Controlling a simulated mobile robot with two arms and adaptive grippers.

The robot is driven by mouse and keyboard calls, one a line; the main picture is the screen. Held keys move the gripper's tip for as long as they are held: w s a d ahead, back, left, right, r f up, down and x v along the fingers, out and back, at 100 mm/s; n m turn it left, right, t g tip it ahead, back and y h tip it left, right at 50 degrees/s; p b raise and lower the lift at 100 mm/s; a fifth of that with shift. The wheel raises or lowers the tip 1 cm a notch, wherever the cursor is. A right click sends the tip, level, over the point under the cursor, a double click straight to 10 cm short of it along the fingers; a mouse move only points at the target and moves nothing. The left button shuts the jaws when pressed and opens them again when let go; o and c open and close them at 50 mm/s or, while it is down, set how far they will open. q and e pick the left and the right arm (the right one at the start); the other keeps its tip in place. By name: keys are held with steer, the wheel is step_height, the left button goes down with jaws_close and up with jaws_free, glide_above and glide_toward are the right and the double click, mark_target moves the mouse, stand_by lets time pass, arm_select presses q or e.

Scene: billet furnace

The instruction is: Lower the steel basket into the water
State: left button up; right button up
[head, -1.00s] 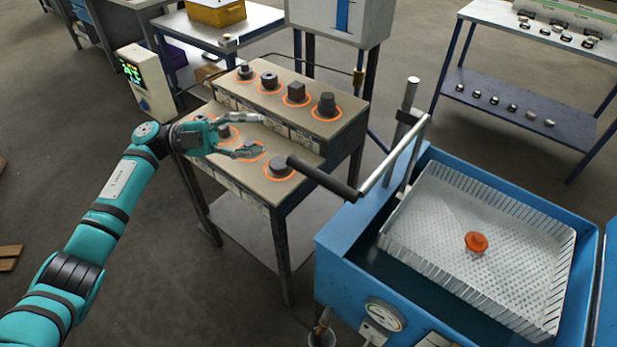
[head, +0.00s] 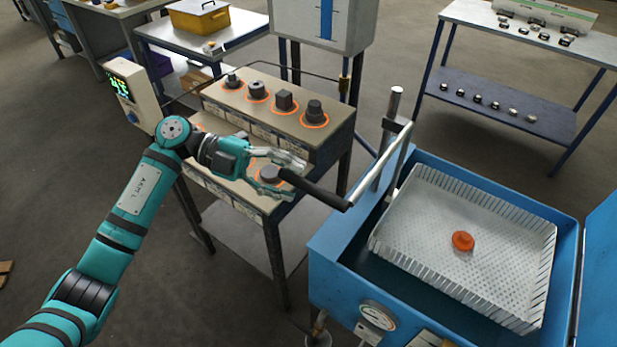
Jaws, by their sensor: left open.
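The steel basket (head: 500,262) is a light perforated tray with slatted sides, hanging slightly tilted at the top of the blue tank (head: 334,268). A glowing orange part (head: 462,241) lies in it. Dark water (head: 380,276) shows below the basket's near side. A bent metal lever with a black handle (head: 318,191) rises from the tank's left side and reaches left. My left gripper (head: 291,178) is open, its fingers on either side of the handle's far left end. I cannot tell whether they touch it. My right gripper is out of view.
A stepped bench (head: 325,145) with dark metal parts in orange rings stands behind the left gripper. A gauge (head: 379,315) sits on the tank's front. A white board (head: 318,22) and a shelf table (head: 510,115) stand behind.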

mark_target(309, 188)
arm_select(q)
steer(key=shift+p+x, duration=0.45)
steer(key=shift+x, duration=1.75)
steer(key=shift+c, duration=0.3)
jaws_close()
